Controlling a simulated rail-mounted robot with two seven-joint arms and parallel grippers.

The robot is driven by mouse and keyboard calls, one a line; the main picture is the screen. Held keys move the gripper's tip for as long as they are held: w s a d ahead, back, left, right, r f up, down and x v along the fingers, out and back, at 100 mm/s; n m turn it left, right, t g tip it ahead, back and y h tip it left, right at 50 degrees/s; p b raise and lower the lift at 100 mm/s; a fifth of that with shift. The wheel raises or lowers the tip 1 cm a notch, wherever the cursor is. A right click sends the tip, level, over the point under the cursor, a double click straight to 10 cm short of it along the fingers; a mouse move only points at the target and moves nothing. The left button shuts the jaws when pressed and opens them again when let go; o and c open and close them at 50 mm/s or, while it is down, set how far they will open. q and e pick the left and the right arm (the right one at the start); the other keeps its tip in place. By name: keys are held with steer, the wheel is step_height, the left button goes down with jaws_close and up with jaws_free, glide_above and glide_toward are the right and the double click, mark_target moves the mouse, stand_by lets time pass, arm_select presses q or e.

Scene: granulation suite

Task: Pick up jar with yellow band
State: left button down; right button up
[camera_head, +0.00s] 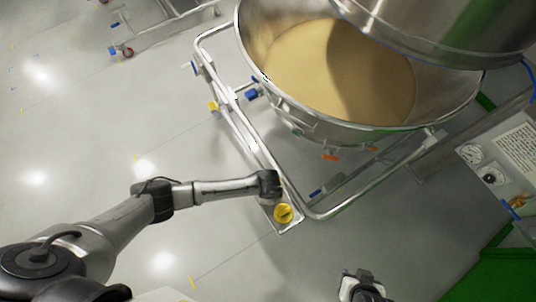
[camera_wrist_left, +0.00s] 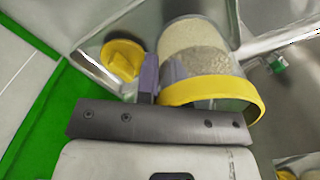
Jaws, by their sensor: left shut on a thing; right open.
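The jar with the yellow band (camera_wrist_left: 208,75) is clear with pale granules inside, and it shows close up in the left wrist view. My right gripper (camera_head: 362,286) is open and empty at the bottom edge of the head view.
A tubular steel frame (camera_head: 239,130) surrounds a large steel bowl of tan powder (camera_head: 345,70). A control panel (camera_head: 505,160) stands at right. Floor at left is mostly clear.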

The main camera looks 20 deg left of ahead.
arm_select(q)
steer(key=s+d+r, duration=0.6)
steer(key=s+d, duration=0.1)
steer(key=d, duration=0.2)
steer(key=shift+d+r+p, duration=0.15)
steer(key=shift+r+p, duration=0.1)
steer(key=shift+p, duration=0.1)
stand_by(0.3)
